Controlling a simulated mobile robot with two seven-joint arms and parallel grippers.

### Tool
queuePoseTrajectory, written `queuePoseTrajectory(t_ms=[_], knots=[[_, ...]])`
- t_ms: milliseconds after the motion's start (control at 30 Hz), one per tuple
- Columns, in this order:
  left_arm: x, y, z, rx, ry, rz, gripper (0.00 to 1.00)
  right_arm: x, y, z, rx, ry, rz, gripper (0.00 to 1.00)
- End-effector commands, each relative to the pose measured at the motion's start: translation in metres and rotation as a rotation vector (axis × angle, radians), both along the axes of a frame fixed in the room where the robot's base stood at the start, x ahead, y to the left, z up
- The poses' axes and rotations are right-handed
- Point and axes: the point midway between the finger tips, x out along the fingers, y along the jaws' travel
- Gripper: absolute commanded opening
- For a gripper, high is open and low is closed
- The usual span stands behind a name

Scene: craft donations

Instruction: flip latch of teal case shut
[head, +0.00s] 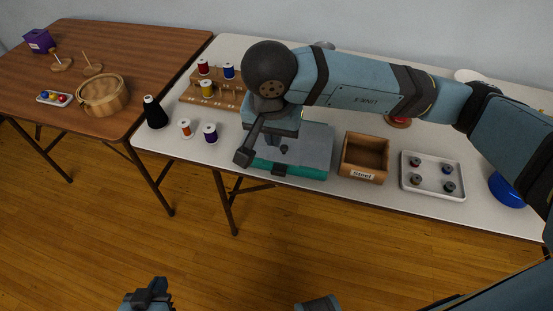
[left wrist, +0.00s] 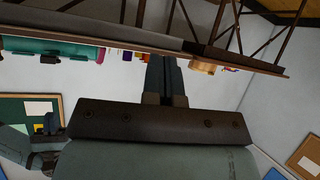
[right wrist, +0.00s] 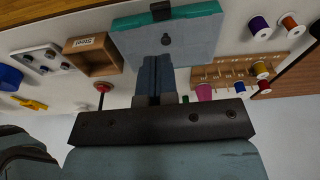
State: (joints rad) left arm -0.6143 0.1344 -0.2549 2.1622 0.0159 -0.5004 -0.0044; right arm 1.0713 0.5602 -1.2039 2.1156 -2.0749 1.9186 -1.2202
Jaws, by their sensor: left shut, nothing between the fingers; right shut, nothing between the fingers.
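The teal case (head: 312,170) sits at the front edge of the white table, its grey lid lying down flat with a small dark knob. Its dark latch (head: 280,169) is at the middle of the front side; I cannot tell how it is turned. The case (right wrist: 190,35) and latch (right wrist: 160,10) also show in the right wrist view. My right gripper (right wrist: 158,58) is shut and empty above the lid, pointing toward the knob; my arm hides part of the case in the head view. My left gripper (head: 150,290) is shut and empty, low in front of the tables.
A wooden box (head: 365,158) and a white tray (head: 432,175) stand right of the case. A spool rack (head: 215,92), loose spools and a black cone (head: 154,112) are left. A brown table (head: 110,60) adjoins. The floor in front is clear.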

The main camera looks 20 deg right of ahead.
Motion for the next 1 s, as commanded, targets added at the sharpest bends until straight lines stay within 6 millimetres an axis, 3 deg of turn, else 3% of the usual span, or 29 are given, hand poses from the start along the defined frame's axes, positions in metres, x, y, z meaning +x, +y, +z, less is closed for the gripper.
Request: queuePoseTrajectory(t_ms=[167, 600, 800, 1000], knots=[[0.000, 0.000, -0.003, -0.001, 0.000, 0.000, 0.00, 0.002, -0.002, -0.022, -0.001, 0.005, -0.001, 0.00], [0.001, -0.002, -0.005, -0.010, -0.008, -0.002, 0.00, 0.016, -0.010, -0.111, 0.000, 0.006, -0.003, 0.00], [0.001, -0.003, -0.003, -0.015, -0.013, -0.003, 0.00, 0.020, -0.012, -0.132, 0.000, 0.003, -0.001, 0.00], [0.002, -0.003, 0.001, -0.018, -0.021, -0.004, 0.00, 0.021, -0.013, -0.137, 0.001, 0.002, 0.000, 0.00]])
